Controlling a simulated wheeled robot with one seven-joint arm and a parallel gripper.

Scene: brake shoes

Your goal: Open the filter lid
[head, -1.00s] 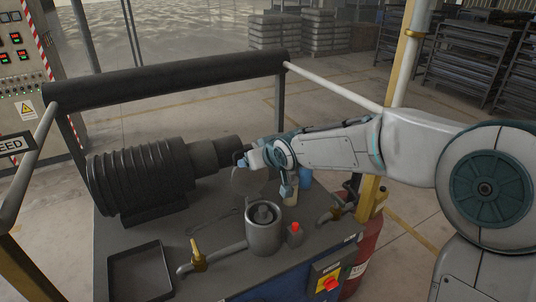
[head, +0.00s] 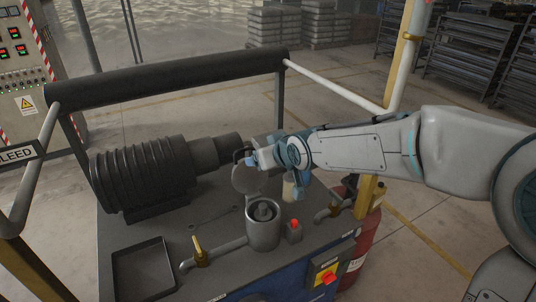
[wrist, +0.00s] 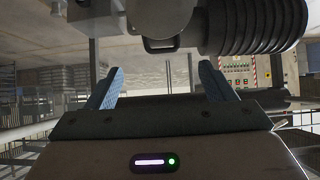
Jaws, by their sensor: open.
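The filter housing (head: 263,232) is a grey upright cylinder on the cart top, open at the top with a dark core showing inside. Its round grey lid (head: 247,179) stands raised, roughly upright, behind the opening. My gripper (head: 246,157) is at the lid's upper edge, partly hiding it. In the wrist view my gripper (wrist: 161,72) has its two blue fingers wide apart with nothing between them. A dark loop-like handle (wrist: 160,45) shows just beyond the fingertips. I cannot tell whether a finger touches the lid.
A ribbed motor (head: 150,175) lies left of the filter, and an empty black tray (head: 145,270) is at the front left. A yellow-handled valve (head: 199,250) and a red button (head: 294,225) flank the housing. A rail (head: 170,78) runs behind.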

